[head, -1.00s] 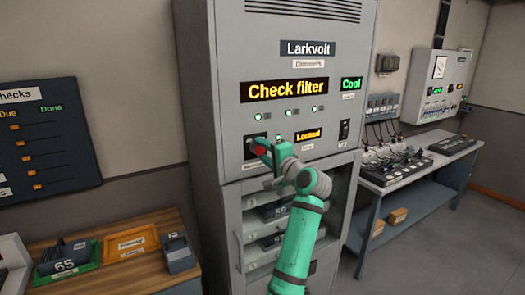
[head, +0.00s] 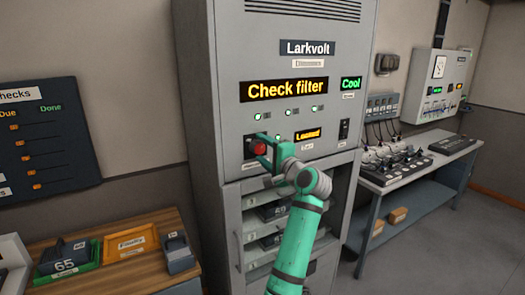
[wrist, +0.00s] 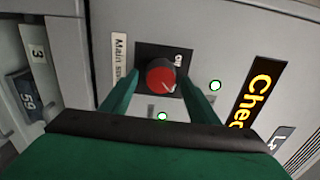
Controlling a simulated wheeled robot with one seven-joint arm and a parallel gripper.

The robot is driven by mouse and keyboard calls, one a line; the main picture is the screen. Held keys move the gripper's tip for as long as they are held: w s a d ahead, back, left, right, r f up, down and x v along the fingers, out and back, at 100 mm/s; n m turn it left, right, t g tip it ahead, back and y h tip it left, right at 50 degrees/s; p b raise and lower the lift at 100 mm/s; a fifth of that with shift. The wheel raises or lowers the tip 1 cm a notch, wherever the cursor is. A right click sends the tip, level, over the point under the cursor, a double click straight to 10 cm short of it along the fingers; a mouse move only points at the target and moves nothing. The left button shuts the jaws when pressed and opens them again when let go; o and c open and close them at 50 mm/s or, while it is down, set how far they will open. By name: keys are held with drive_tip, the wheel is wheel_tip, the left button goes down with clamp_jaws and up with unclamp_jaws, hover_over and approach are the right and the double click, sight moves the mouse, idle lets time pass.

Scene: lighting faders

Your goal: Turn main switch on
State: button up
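The main switch is a round red knob (head: 257,146) on a dark plate in the front of the grey Larkvolt cabinet. In the wrist view the knob (wrist: 161,75) sits between my fingertips, with a thin light pointer line on its face. A "Main s..." label (wrist: 119,60) stands beside the plate, and "ON" is printed at the plate's upper right. My gripper (head: 264,150) is at the knob with its green fingers apart, one on each side (wrist: 160,83). Small gaps seem to show between fingers and knob; contact is unclear.
The cabinet (head: 230,100) shows "Check filter" (head: 285,88), "Cool" (head: 351,84) and "Locked" (head: 307,134) displays, green lamps and a black rocker switch (head: 344,129). Open shelves with modules lie below. A wooden bench (head: 150,225) stands left, a blue-grey workbench (head: 420,165) right.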

drive_tip(key=v, duration=1)
drive_tip(key=shift+s+d, duration=0.15)
drive_tip(key=shift+s, duration=0.2)
